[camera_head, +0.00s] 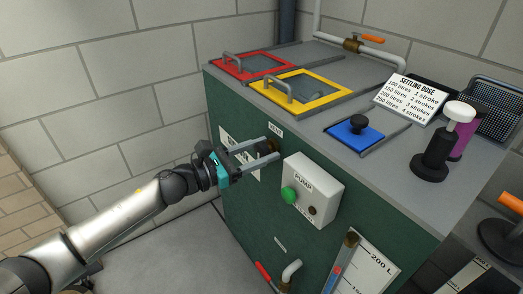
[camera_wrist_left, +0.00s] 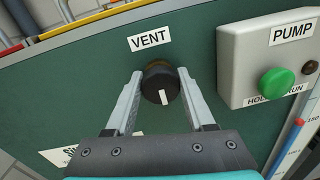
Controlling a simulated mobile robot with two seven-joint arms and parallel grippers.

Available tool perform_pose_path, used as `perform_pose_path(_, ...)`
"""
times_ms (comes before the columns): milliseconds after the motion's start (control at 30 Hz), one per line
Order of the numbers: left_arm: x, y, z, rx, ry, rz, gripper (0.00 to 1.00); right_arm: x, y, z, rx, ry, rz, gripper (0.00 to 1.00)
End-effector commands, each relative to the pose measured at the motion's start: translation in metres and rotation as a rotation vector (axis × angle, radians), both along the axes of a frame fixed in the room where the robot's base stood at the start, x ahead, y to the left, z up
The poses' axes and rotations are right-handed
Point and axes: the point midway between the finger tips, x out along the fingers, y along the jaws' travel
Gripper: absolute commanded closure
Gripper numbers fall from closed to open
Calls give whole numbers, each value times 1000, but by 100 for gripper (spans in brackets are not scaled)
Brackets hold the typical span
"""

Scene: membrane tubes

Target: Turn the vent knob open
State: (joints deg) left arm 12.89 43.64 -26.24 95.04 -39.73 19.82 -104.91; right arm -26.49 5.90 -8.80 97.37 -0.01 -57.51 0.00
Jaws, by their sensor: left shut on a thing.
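The vent knob (camera_wrist_left: 158,84) is a dark round knob with a white pointer mark, on the green front panel under the VENT label (camera_wrist_left: 149,38). In the left wrist view its white mark points down toward the gripper. In the head view the knob (camera_head: 268,146) is partly hidden by my fingers. My left gripper (camera_wrist_left: 160,80) has one finger on each side of the knob and is shut on it. It also shows in the head view (camera_head: 272,150), reaching the panel from the left. My right gripper is not in view.
The white pump box (camera_head: 312,190) with a green button (camera_head: 289,194) juts out just right of the knob. Red (camera_head: 225,68) and yellow (camera_head: 340,97) framed hatches lie on the top. A red-handled tap (camera_head: 264,272) sticks out lower down. Floor left of the cabinet is clear.

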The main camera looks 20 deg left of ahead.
Motion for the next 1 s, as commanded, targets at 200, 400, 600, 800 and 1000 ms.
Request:
perform_pose_path(200, -1, -1, -1, -28, 24, -3, 100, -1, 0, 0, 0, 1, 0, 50)
perform_pose_path(400, -1, -1, -1, -110, 88, -3, 100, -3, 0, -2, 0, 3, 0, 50)
perform_pose_path(600, -1, -1, 0, -245, 193, -3, 100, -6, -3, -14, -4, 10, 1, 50)
perform_pose_path(800, -1, -1, 0, -395, 309, -3, 100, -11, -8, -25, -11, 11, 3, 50)
perform_pose_path(1000, -1, -1, 0, -545, 428, -4, 100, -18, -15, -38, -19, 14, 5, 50)
